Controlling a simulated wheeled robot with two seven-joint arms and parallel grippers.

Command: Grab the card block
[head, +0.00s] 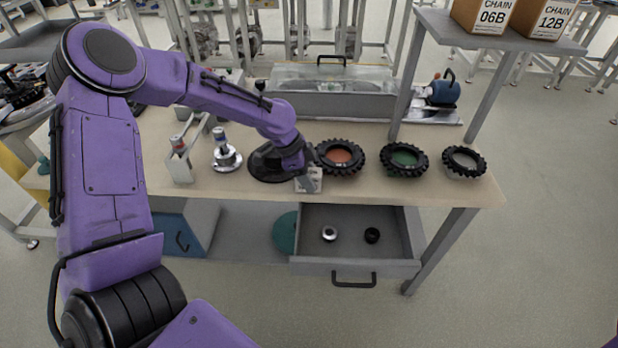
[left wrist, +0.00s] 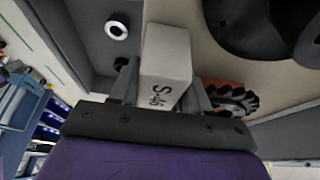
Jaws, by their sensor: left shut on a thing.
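The card block (left wrist: 166,58) is a pale white block with dark print on one face, upside down in the left wrist view. My left gripper (left wrist: 160,88) is shut on it, with one finger on each side. In the head view my left gripper (head: 308,180) is at the front edge of the workbench (head: 220,186), above the open drawer (head: 350,266). The block is mostly hidden there by the gripper, and I cannot tell whether it touches the bench. My right gripper is not in view.
Three knobbly black rings, with orange (head: 341,156), green (head: 404,158) and pale centres (head: 465,161), lie right of the gripper. A metal flanged post (head: 226,155) and a small rack (head: 180,160) stand left. The drawer holds a silver ring (head: 329,234) and a black ring (head: 372,235).

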